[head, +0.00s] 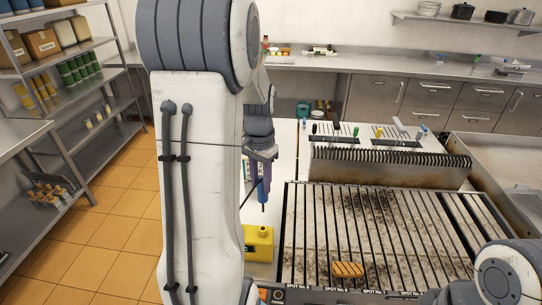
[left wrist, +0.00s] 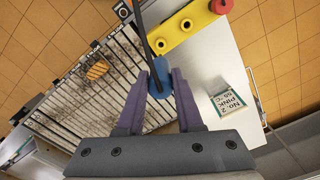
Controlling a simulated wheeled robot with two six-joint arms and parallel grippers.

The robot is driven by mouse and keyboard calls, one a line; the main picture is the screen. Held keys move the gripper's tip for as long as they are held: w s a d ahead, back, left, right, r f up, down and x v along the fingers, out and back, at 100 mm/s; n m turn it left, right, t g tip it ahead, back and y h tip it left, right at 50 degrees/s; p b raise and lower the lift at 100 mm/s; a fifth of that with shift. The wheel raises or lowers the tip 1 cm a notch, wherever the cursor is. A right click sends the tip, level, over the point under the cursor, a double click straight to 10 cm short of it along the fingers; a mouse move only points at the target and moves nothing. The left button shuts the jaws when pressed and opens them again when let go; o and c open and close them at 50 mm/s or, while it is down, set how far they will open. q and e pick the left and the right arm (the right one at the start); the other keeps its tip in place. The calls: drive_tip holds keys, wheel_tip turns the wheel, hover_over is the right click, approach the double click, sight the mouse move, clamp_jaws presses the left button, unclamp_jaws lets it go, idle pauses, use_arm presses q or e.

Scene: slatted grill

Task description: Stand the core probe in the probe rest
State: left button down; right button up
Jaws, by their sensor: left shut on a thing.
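The core probe has a blue handle (head: 262,190) and a thin dark stem. In the left wrist view the handle (left wrist: 159,82) is between the two purple fingers of my left gripper (left wrist: 160,88), which is shut on it. My left gripper (head: 262,165) also shows in the head view, above the yellow probe rest (head: 258,243). In the left wrist view the rest (left wrist: 178,32) has round holes along its top and a red knob at one end. The dark stem passes beside it in that view; I cannot tell whether they touch. My right gripper is out of view.
The slatted grill (head: 325,235) lies right of the rest, with a grilled piece of food (head: 347,269) near its front. A small printed card (left wrist: 233,102) stands on the white counter. A slotted holder with several tools (head: 385,140) is behind the grill.

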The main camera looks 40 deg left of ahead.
sight(260, 202)
use_arm(q)
drive_tip(key=shift+s+a+r, duration=0.15)
drive_tip(key=shift+a, duration=0.1)
drive_tip(key=shift+d, duration=0.15)
drive_tip(key=shift+f+b, duration=0.3)
drive_tip(key=shift+f, duration=0.1)
wheel_tip(260, 202, down, 3)
drive_tip(key=shift+f+b, duration=0.1)
drive_tip(key=shift+b, duration=1.05)
drive_tip(key=shift+f+b, duration=0.95)
drive_tip(key=shift+f, duration=0.6)
drive_tip(key=shift+p, duration=0.35)
